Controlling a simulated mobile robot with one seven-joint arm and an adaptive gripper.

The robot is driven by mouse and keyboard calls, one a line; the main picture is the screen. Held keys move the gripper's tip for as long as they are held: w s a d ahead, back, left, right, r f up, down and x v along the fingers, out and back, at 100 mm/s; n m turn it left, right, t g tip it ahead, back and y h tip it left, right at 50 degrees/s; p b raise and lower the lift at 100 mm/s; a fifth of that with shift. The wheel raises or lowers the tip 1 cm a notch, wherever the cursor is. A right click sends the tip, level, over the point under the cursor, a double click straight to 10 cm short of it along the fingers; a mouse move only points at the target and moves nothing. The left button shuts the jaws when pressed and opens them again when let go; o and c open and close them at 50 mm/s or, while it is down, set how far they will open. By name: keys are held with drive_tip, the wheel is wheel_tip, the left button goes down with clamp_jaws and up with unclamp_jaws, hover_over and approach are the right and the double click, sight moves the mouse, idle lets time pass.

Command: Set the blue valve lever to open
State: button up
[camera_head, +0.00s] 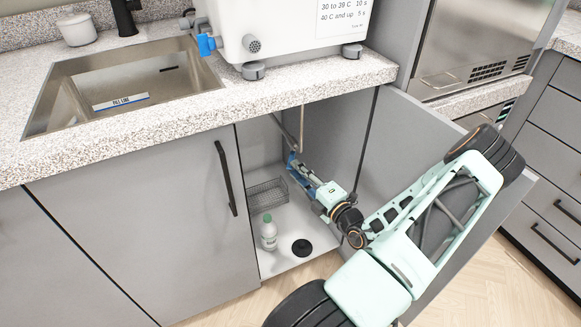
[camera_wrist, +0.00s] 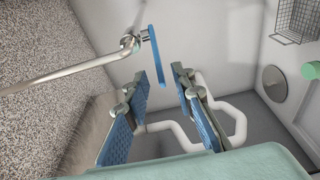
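The blue valve lever (camera_wrist: 155,58) shows in the wrist view, on a metal valve fitting at the end of a pale pipe (camera_wrist: 70,70). The lever runs roughly crosswise to this pipe in the picture. My gripper (camera_wrist: 160,75) is open, with blue-padded fingers spread apart. The lever's lower end appears in the gap between the fingertips; I cannot tell whether either finger touches it. In the head view my gripper (camera_head: 293,161) reaches into the open cabinet under the counter, and the lever cannot be clearly told apart from the blue fingers there.
The open cabinet door (camera_head: 400,110) stands right, behind my arm. White pipework (camera_wrist: 240,125) lies beyond the fingers. A blue tap (camera_head: 207,45) sits above the counter.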

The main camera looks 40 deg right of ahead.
sight(292, 156)
drive_tip(key=shift+w+d+b, duration=0.15)
drive_tip(key=shift+w+b, duration=0.3)
drive_tip(key=shift+w, duration=1.8)
drive_tip(key=shift+c, duration=0.3)
clamp_jaws()
